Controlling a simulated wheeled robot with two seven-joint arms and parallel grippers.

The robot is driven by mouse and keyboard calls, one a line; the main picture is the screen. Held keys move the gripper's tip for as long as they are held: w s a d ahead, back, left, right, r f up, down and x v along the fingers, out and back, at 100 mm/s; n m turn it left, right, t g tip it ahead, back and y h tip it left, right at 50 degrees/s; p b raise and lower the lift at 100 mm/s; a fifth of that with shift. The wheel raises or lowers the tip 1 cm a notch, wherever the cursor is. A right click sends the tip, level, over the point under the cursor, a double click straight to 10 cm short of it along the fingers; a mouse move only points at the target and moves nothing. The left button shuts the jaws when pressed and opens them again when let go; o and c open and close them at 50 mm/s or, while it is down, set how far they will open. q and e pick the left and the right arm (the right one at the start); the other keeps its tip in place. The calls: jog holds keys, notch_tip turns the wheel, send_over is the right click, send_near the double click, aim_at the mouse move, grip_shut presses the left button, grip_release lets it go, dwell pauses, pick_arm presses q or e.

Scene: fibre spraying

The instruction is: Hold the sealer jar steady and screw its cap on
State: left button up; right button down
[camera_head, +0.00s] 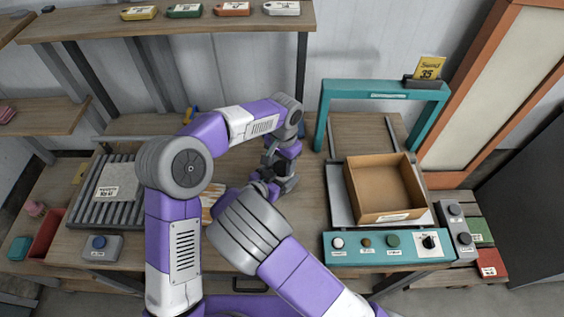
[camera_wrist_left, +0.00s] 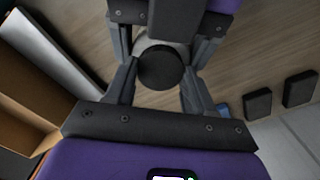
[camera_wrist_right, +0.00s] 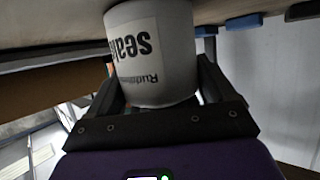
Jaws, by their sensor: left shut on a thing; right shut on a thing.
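The black round cap (camera_wrist_left: 160,67) lies between the fingers of my left gripper (camera_wrist_left: 160,92), which is shut on it. Part of the pale jar (camera_wrist_left: 146,42) shows right behind the cap in the left wrist view; I cannot tell how far the cap is seated. My right gripper (camera_wrist_right: 155,92) is shut around the white sealer jar (camera_wrist_right: 155,60), whose printed label appears upside down in the right wrist view. In the head view my left gripper (camera_head: 273,160) is close to the right one above the table, and the arms mostly hide jar and cap.
A grey ribbed rack (camera_head: 107,192) is at the left, with a shelf (camera_head: 215,20) at the back.

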pick_arm(q)
jog(key=o, duration=1.2)
jog(key=shift+o, duration=0.2)
notch_tip(320, 180, up, 12)
jog(key=shift+w, duration=0.2)
jog(key=shift+d, duration=0.1)
pick_arm(e)
grip_release()
